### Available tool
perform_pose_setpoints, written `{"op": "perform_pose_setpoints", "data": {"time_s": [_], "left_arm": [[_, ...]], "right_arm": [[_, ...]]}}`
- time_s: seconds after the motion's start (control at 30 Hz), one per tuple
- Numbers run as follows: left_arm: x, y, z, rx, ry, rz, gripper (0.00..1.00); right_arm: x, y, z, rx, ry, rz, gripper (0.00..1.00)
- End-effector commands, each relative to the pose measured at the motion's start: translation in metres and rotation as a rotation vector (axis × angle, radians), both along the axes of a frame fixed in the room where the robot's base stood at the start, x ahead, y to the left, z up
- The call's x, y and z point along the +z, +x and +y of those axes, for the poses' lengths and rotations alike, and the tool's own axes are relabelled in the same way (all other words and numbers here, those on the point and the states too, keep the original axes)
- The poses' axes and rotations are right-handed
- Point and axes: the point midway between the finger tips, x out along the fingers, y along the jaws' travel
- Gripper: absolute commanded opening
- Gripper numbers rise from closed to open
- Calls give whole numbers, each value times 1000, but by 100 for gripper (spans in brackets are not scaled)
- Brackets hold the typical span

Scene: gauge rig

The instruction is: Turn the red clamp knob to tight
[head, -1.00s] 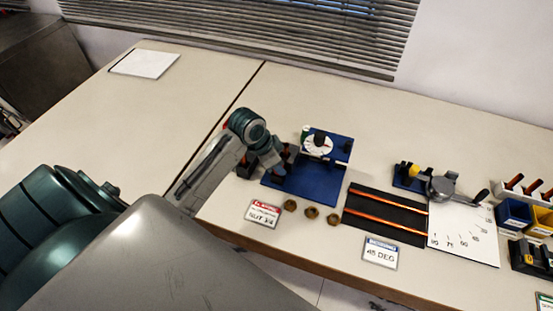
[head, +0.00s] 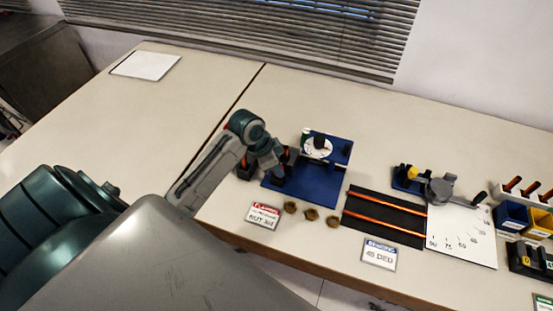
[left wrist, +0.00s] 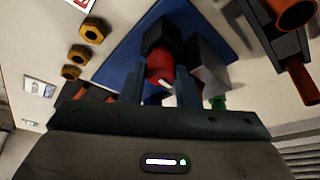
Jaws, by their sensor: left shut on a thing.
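The red clamp knob (left wrist: 160,66) shows in the left wrist view between my two gripper fingers, with a black block just beyond it. My left gripper (left wrist: 159,85) is shut on the knob, one finger on each side. In the head view my left gripper (head: 278,168) is at the left side of the blue rig plate (head: 312,185), and the knob is hidden behind my wrist. A white dial with a black knob (head: 317,147) stands at the back of the rig. My right gripper is not in view.
Several brass nuts (head: 311,214) lie in front of the rig, by a red-topped card (head: 262,216). A black mat with orange rods (head: 385,215) and a grey bending lever (head: 441,188) are to the right. The table left of my arm is mostly clear.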

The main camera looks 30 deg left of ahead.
Motion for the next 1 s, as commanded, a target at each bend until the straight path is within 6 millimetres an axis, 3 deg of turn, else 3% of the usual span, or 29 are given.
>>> {"op": "perform_pose_setpoints", "data": {"time_s": [0.4, 1.0], "left_arm": [[2, 3, 2, -373, -2, 0, 6], [0, 7, 2, -943, -2, -3, 6]], "right_arm": [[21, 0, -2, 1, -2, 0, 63], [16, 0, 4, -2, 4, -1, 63]]}}
